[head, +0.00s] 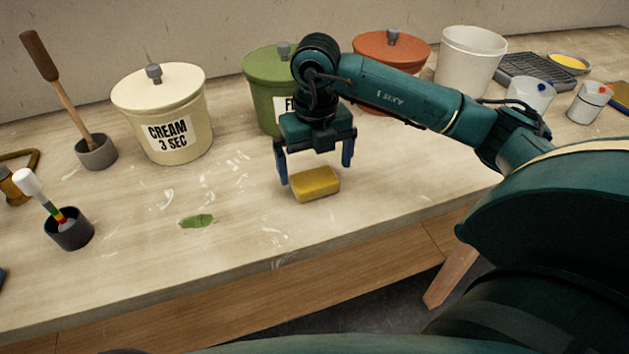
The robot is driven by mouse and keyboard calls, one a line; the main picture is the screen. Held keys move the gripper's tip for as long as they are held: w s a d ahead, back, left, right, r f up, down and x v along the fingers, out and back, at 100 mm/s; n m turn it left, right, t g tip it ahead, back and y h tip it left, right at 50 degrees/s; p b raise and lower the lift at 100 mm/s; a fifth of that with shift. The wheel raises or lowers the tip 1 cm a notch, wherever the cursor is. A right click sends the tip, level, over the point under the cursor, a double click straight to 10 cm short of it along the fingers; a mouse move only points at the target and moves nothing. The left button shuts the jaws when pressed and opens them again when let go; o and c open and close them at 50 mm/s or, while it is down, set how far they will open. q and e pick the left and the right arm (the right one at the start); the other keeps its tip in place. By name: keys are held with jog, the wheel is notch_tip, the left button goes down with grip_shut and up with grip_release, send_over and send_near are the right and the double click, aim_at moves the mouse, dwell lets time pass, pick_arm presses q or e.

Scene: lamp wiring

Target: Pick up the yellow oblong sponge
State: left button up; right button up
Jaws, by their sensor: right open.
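The yellow oblong sponge (316,185) lies flat on the wooden table, right of the middle of the bare front area. My right gripper (315,168) is open and points down just above and behind the sponge. Its two blue fingers stand apart, one near the sponge's left end and one near its right end. The sponge appears to rest on the table; whether a finger touches it I cannot tell. My left gripper is not in view.
Behind my gripper stand a green lidded pot (262,88) and an orange lidded pot (398,48). A cream pot (163,92) stands left. A green smear (197,221) marks the table (150,250). A dark cup (70,230) is at left. The table's front edge is near.

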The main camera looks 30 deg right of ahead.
aim_at(314, 177)
jog(key=f, duration=0.3)
jog(key=shift+s+a+f, duration=0.1)
jog(key=shift+a+f, duration=0.1)
jog(key=shift+f, duration=0.1)
jog(key=c, duration=1)
jog(key=shift+r, duration=0.1)
notch_tip(314, 177, up, 10)
jog(key=o, duration=0.4)
jog(key=c, duration=0.3)
